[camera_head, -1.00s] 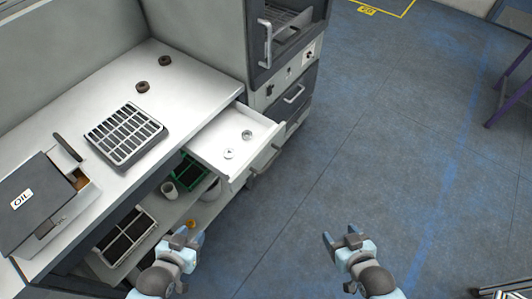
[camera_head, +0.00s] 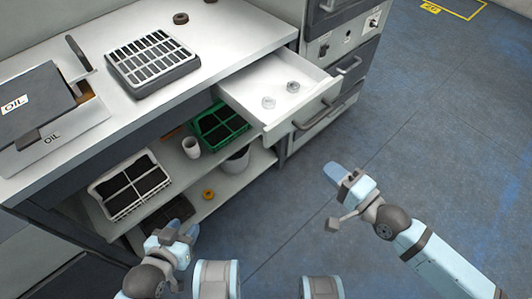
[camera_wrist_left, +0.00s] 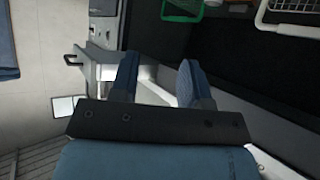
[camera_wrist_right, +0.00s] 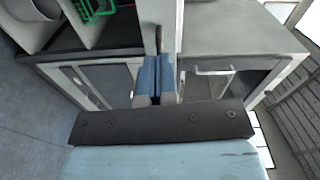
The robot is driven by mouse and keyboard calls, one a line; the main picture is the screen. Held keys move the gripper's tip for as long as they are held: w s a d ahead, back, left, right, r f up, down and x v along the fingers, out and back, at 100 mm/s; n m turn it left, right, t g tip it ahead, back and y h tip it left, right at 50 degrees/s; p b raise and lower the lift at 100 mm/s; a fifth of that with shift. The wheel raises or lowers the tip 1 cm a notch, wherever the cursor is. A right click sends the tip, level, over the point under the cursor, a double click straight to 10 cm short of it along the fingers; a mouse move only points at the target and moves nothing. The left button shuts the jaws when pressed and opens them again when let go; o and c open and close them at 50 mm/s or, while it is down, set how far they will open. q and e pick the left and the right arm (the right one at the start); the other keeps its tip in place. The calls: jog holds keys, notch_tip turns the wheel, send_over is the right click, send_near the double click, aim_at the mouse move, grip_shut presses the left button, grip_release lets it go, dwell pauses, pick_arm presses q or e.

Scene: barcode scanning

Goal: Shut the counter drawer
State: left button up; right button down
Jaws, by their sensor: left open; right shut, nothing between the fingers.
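The counter drawer (camera_head: 257,101) is white and pulled out from under the right end of the counter (camera_head: 214,52), with its bar handle (camera_head: 316,118) on the front panel. Two small round clear items (camera_head: 280,94) lie in it. My right gripper (camera_head: 334,176) is shut and empty, over the floor in front of and below the drawer, apart from it. In the right wrist view its fingers (camera_wrist_right: 155,78) are together. My left gripper (camera_head: 178,232) is open and empty, low in front of the lower shelf, left of the drawer.
An oil box (camera_head: 45,125) and a grey rack (camera_head: 150,65) stand on the counter. A green crate (camera_head: 221,128), a white cup (camera_head: 191,147) and a white basket (camera_head: 130,185) are on the shelf below. Cabinets (camera_head: 345,65) stand right of the drawer. The blue floor (camera_head: 440,130) is clear.

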jog(key=b, duration=0.2)
send_near(280, 130)
jog(key=shift+m+y, duration=0.4)
jog(key=x, duration=0.6)
jog(key=shift+w+d+f, duration=0.1)
jog(key=shift+w+f, duration=0.1)
jog(key=shift+f, duration=0.05)
jog(key=shift+w+a, duration=0.35)
jog(key=shift+w, duration=0.05)
pick_arm(q)
jog(key=shift+f, duration=0.2)
pick_arm(e)
jog(key=shift+w, duration=0.1)
jog(key=shift+a, duration=0.1)
